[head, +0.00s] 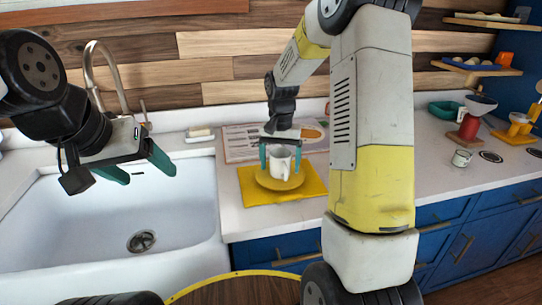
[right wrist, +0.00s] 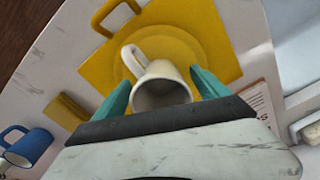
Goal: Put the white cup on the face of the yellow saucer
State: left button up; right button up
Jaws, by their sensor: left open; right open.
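The white cup (head: 281,163) stands upright, apparently on the face of the yellow saucer (head: 280,183). The saucer lies on a yellow board (head: 315,188) on the counter right of the sink. My right gripper (head: 280,160) is open above the saucer, one teal finger on each side of the cup. In the right wrist view the cup (right wrist: 160,88) sits between the spread fingers with gaps, its handle pointing up and left. Its base is hidden there, and the saucer (right wrist: 128,72) shows behind it. My left gripper (head: 143,168) is open and empty over the sink.
The white sink (head: 150,215) and its faucet (head: 105,75) are at left. A printed sheet (head: 240,143) lies behind the board. In the right wrist view a blue mug (right wrist: 28,148) and a yellow block (right wrist: 72,111) lie left of the board.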

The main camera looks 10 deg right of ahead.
jog(key=shift+r, duration=0.15)
notch_tip(320, 180, up, 12)
jog(key=s+a+r+n+t+y, duration=0.1)
jog(key=s+r+n+t, duration=0.1)
jog(key=s, duration=1)
jog(key=s+a+r+n+t+y, duration=0.1)
jog(key=s+r+n+t, duration=0.1)
jog(key=s, duration=0.9)
jog(key=shift+s+r+n+t, duration=0.4)
jog(key=shift+r+t, duration=0.35)
jog(key=shift+t, duration=0.35)
